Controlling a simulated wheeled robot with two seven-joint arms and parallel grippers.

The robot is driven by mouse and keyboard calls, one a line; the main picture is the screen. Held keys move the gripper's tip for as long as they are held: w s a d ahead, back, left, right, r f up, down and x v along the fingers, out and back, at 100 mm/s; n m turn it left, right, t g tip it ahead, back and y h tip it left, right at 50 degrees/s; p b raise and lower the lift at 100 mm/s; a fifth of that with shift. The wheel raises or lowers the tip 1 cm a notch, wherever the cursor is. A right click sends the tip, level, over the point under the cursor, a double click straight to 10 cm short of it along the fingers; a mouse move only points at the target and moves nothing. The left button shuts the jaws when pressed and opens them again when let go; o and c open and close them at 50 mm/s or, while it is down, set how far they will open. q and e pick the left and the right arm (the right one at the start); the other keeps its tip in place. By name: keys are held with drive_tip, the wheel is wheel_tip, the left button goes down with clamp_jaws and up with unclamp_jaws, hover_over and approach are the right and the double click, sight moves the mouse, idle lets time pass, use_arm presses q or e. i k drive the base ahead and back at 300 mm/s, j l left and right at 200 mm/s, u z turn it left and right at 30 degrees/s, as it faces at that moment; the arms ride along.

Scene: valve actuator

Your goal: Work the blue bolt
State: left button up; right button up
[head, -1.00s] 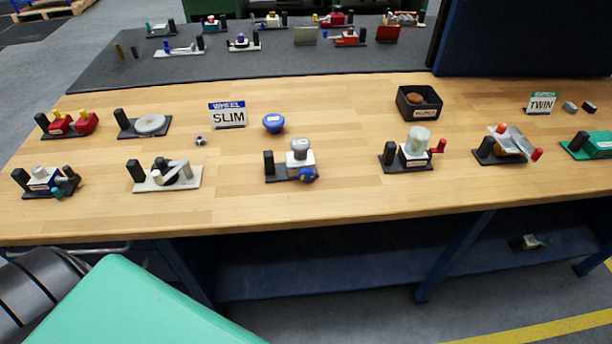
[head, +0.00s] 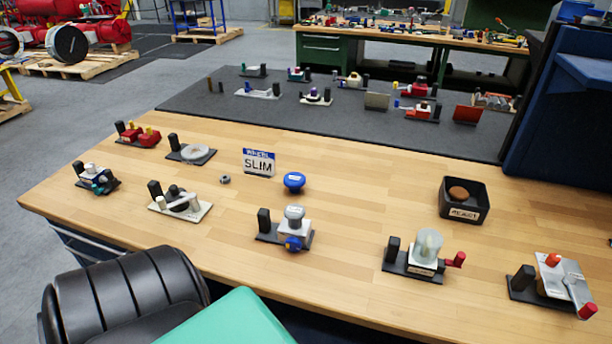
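One is a round blue knob (head: 293,244) low on the front of a small fixture (head: 268,237), which has a dark base, a black post, a white block and a grey cap. The other is a blue mushroom-shaped knob (head: 294,181) standing loose behind that fixture, beside the SLIM sign (head: 259,162). I cannot tell from this view which of them is the blue bolt. Neither of my grippers is in view.
A white-plated fixture (head: 180,203) stands to the left, and a small grey nut (head: 225,179) lies behind it. A fixture with a clear dome (head: 427,250) and a black bin (head: 464,213) stand to the right. Bare wood lies between them. A dark blue cabinet (head: 560,120) rises at the right.

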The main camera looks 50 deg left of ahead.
sight(293, 244)
drive_tip(key=i+l+u, duration=0.1)
drive_tip(key=u, duration=0.35)
drive_tip(key=l+u, duration=0.1)
drive_tip(key=u, duration=0.4)
drive_tip(key=l+u, duration=0.2)
drive_tip(key=u, duration=0.25)
drive_tip(key=i, duration=0.05)
